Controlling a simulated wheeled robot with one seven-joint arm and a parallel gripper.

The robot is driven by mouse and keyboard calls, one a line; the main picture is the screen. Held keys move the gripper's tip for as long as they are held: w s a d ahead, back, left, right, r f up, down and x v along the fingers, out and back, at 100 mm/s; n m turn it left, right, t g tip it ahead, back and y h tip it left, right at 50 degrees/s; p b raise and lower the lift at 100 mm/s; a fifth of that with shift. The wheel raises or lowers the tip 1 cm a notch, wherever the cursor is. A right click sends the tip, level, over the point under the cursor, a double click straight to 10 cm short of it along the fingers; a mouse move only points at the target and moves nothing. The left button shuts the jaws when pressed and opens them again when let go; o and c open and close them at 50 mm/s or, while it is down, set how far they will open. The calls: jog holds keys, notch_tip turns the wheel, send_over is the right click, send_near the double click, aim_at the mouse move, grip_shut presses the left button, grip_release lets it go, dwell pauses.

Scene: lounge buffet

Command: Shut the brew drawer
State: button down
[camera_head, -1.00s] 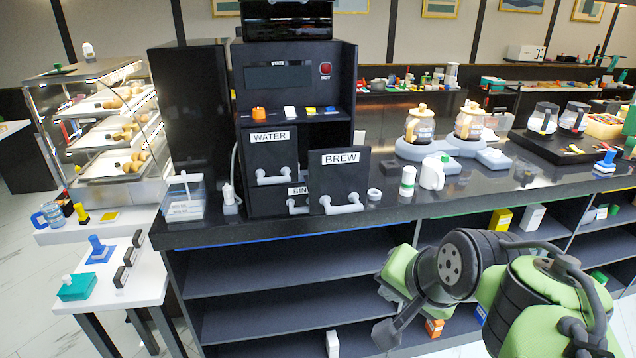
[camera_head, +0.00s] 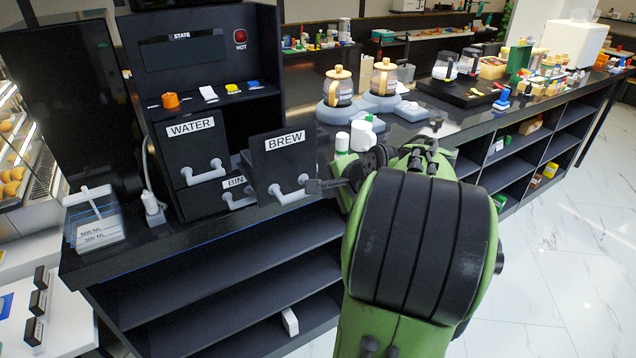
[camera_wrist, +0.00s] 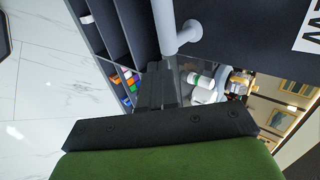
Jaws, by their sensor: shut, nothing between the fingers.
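The brew drawer (camera_head: 283,152) is a dark panel with a white BREW label and a light grey bar handle (camera_head: 291,191). It stands out in front of the neighbouring fronts, pulled open. My gripper (camera_head: 318,186) is shut and empty, at the right end of the handle. In the wrist view the shut fingers (camera_wrist: 166,84) point at the handle (camera_wrist: 181,38) and the dark drawer front (camera_wrist: 240,32), with part of the label at the right edge. I cannot tell whether the fingertips touch the handle or drawer.
The water drawer (camera_head: 192,150) and bin drawer (camera_head: 238,192) are to the left. A green-and-white bottle (camera_head: 342,144) and white mug (camera_head: 363,134) stand on the counter behind my arm. Glass pots (camera_head: 338,88) stand farther back. Open shelves (camera_head: 215,275) lie below the counter.

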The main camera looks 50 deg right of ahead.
jog(key=w, duration=0.2)
jog(key=w+d, duration=0.1)
jog(key=w, duration=0.1)
jog(key=shift+d+f+p, duration=0.15)
jog(key=shift+f+p, duration=0.05)
jog(key=shift+p, duration=0.2)
